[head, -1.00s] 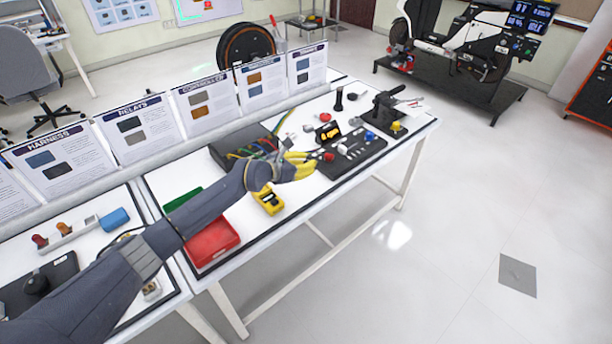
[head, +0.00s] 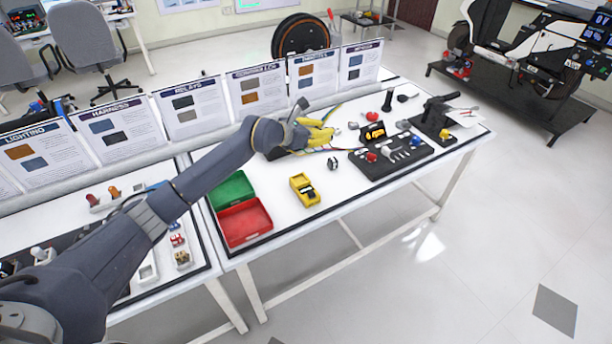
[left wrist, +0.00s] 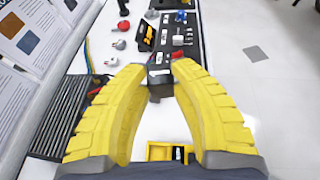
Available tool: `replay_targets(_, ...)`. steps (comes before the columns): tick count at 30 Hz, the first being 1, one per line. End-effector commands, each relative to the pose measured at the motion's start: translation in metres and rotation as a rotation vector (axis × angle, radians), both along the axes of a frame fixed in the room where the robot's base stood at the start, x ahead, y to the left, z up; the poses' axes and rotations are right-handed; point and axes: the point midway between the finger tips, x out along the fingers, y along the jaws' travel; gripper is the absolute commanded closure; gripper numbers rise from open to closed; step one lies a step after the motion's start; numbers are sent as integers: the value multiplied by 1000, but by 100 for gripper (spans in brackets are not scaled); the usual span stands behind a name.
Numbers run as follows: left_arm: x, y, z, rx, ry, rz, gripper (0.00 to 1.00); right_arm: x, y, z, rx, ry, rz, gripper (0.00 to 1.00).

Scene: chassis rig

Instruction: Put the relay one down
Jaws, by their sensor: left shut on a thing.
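My left gripper (head: 328,134) has yellow fingers and hangs over the back middle of the right-hand table. In the left wrist view its fingertips (left wrist: 160,72) are closed in on a small dark block, which I take to be the relay (left wrist: 160,90). The green tray (head: 231,187) and red tray (head: 245,222) stand joined, left of the gripper, and look empty. My right gripper is not in view.
A black board (head: 392,158) with several parts is to the right. Upright cards (head: 263,90) line the back. White table shows around the meter.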

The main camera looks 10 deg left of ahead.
Motion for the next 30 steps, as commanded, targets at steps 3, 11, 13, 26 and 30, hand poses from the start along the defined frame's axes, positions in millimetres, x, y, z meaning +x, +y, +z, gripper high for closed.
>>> replay_targets(3,-9,45,10,2,0,9,100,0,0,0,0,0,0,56)
replay_targets(11,-36,86,48,-1,-3,-70,100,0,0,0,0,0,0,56)
replay_targets(13,-41,82,51,-2,-1,-100,100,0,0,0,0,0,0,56)
replay_targets(26,-46,79,-14,-3,4,-130,100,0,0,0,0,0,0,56)
replay_targets(30,-45,79,-45,-4,4,-130,100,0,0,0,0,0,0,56)
